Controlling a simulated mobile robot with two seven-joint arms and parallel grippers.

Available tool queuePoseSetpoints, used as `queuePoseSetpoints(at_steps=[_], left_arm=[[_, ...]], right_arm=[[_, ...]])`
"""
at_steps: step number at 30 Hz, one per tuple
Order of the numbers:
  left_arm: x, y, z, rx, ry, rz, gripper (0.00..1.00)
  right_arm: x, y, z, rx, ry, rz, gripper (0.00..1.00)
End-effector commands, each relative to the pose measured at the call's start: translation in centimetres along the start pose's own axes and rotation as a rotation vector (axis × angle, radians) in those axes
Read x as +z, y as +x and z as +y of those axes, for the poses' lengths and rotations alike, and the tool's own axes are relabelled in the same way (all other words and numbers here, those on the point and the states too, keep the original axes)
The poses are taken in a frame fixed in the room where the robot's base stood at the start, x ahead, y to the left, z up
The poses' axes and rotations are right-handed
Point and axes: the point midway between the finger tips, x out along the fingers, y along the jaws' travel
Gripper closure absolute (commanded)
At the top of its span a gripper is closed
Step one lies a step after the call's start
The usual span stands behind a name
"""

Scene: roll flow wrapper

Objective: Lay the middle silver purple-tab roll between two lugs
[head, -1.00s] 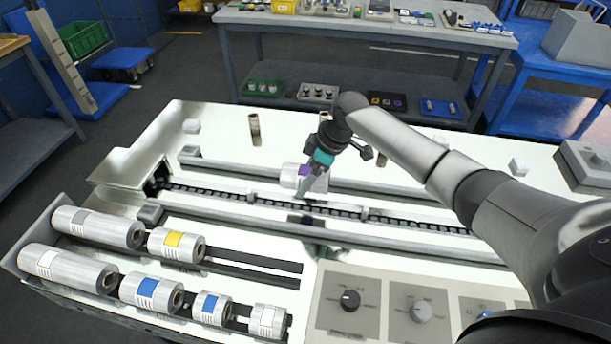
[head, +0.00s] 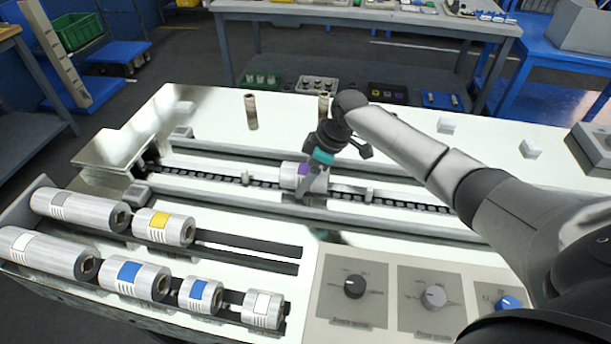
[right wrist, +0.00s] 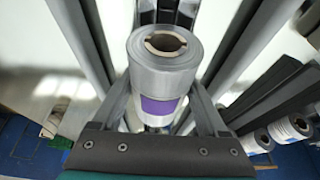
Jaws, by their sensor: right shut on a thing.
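The silver roll with the purple tab (head: 290,172) is at the chain channel, its length running roughly along the chain (head: 215,178). One small lug (head: 245,178) shows to its left and another lug (head: 369,194) to its right. My right gripper (head: 308,187) is shut on the roll from above. In the right wrist view the roll (right wrist: 165,62) sits between the fingers, purple band facing the palm, with the channel beneath. I cannot tell if its underside touches the chain. My left gripper is not in view.
Long guide rails (head: 225,205) border the chain. A tray at front left holds several silver rolls, including a yellow-tab roll (head: 165,227) and a blue-tab roll (head: 135,279). A panel with dials (head: 355,286) is at the front. A brown core (head: 251,112) stands behind the rails.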

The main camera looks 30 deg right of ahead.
Motion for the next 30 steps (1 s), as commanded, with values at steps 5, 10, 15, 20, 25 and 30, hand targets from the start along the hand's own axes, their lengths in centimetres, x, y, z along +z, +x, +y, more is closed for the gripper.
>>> queuePoseSetpoints(at_steps=[5, 10, 15, 20, 25, 30], left_arm=[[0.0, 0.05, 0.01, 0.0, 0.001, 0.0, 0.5], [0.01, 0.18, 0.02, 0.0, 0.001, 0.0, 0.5], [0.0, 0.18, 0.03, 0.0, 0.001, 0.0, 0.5], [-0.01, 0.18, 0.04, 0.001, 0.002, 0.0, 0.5], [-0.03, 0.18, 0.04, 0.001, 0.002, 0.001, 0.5], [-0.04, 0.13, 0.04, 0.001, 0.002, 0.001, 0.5]], right_arm=[[-0.04, 0.03, 0.06, 0.002, 0.0, 0.002, 1.0], [0.08, 0.36, 0.03, 0.001, 0.0, 0.002, 1.0], [0.12, 0.42, 0.03, 0.001, 0.0, 0.002, 0.11], [0.15, 0.44, 0.01, 0.0, 0.0, 0.001, 0.0], [0.26, 0.54, -0.05, -0.001, 0.0, -0.002, 0.0], [0.22, 0.42, -0.04, -0.001, 0.0, -0.002, 0.0]])
